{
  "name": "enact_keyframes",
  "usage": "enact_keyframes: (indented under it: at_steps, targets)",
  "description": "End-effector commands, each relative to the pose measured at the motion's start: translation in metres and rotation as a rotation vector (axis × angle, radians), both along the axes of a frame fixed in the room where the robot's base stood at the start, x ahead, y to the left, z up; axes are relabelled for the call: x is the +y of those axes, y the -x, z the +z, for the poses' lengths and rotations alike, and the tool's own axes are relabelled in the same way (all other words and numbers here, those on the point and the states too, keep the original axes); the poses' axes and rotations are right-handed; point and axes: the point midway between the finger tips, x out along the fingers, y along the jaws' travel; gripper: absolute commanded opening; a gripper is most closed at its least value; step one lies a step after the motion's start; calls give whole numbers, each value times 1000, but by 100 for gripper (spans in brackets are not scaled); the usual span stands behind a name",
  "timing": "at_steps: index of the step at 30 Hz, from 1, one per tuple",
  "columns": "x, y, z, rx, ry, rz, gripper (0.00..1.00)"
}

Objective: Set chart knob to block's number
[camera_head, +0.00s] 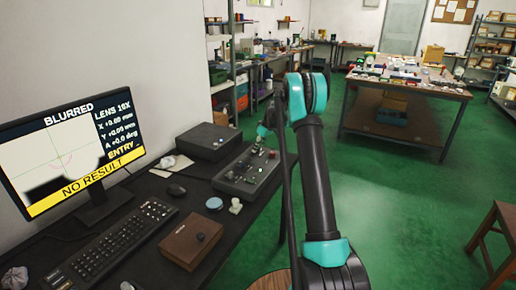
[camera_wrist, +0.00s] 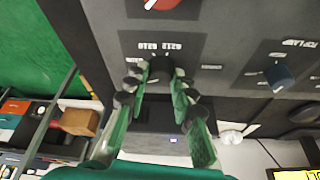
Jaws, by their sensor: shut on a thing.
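In the wrist view my gripper (camera_wrist: 160,80) has its green fingers closed around a small dark knob (camera_wrist: 161,64) on a grey control box. Upside-down number labels stand beside this knob; they look like 6210 and 6212. The knob's pointer is hidden between the fingertips. In the head view my gripper (camera_head: 263,132) is over the far part of the control box (camera_head: 238,185), partly blocked by my arm. I cannot pick out a block with a readable number.
A red knob (camera_wrist: 162,4) and a blue knob (camera_wrist: 280,76) sit on the same panel. A monitor (camera_head: 70,150) reads "BLURRED", "NO RESULT" and "ENTRY". A keyboard (camera_head: 125,240), a mouse (camera_head: 176,190), a brown box (camera_head: 190,243) and a pale disc (camera_head: 214,204) lie on the dark desk.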

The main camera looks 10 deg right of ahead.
Motion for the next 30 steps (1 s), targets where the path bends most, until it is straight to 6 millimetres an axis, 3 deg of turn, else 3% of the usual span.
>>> enact_keyframes:
  at_steps: [30]
  targets:
    - [7,2,0,-2,0,-961,0]
